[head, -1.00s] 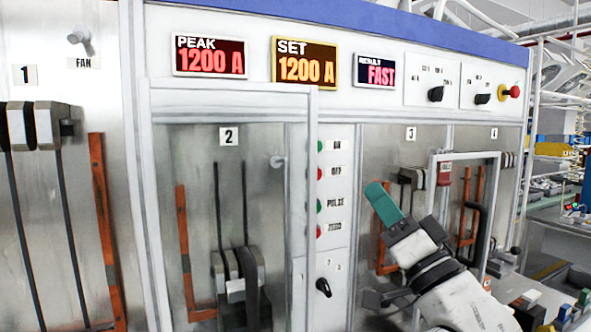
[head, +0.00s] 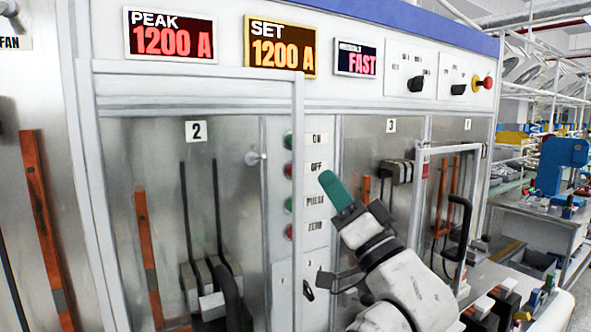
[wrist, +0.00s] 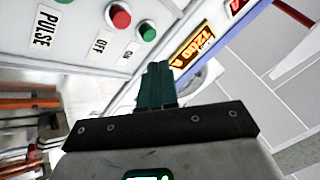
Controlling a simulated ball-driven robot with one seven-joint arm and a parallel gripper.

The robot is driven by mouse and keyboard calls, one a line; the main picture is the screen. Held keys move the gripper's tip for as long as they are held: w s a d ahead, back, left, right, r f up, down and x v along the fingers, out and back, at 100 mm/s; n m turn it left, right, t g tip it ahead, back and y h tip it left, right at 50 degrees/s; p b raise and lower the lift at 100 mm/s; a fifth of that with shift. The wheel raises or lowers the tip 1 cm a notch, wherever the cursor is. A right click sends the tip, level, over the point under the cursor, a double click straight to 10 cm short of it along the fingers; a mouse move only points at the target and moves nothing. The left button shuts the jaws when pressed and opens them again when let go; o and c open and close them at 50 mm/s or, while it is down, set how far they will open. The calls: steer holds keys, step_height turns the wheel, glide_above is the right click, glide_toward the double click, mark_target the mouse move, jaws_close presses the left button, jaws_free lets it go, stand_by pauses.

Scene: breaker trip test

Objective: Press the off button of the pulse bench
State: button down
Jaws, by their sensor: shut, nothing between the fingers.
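The red off button (head: 287,171) sits in a vertical button column on the pulse bench's front panel, beside its "OFF" label (head: 316,167). It also shows in the wrist view (wrist: 120,17) at the upper left. My gripper (head: 328,180) has green fingers, shut and empty, pointing up-left just right of the off label in the head picture. In the wrist view, the fingers (wrist: 157,68) appear below and right of the green on button (wrist: 147,31), with the off button further up-left. I see no contact with any button.
The green on button (head: 288,140) is above the off button; the green pulse button (head: 288,205) and red zero button (head: 288,231) are below. A framed clear door (head: 298,110) stands left of the column. A black rotary knob (head: 308,290) is lower down.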

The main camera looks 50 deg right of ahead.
steer(key=shift+w+d+p, duration=0.3)
steer(key=shift+w+p, duration=0.05)
steer(key=shift+w, duration=0.75)
steer(key=shift+w+d+p, duration=0.35)
steer(key=shift+w+p, duration=0.05)
steer(key=shift+w, duration=0.75)
steer(key=shift+w+d+p, duration=0.3)
steer(key=shift+w+p, duration=0.05)
steer(key=shift+w, duration=0.75)
steer(key=shift+w, duration=0.15)
steer(key=shift+w+d, duration=0.15)
steer(key=shift+w, duration=0.05)
steer(key=shift+w+d, duration=0.1)
steer(key=shift+w, duration=0.4)
steer(key=shift+s, duration=0.1)
stand_by(0.4)
steer(key=shift+s+a, duration=0.25)
steer(key=shift+s, duration=0.55)
steer(key=shift+s+a+b, duration=0.25)
steer(key=shift+s+b, duration=0.1)
steer(key=shift+s, duration=0.45)
steer(key=shift+s+a+b, duration=0.2)
steer(key=shift+s+b, duration=0.15)
steer(key=shift+s, duration=0.45)
steer(key=shift+s+a+b, duration=0.25)
steer(key=shift+s+b, duration=0.1)
steer(key=shift+s, duration=0.45)
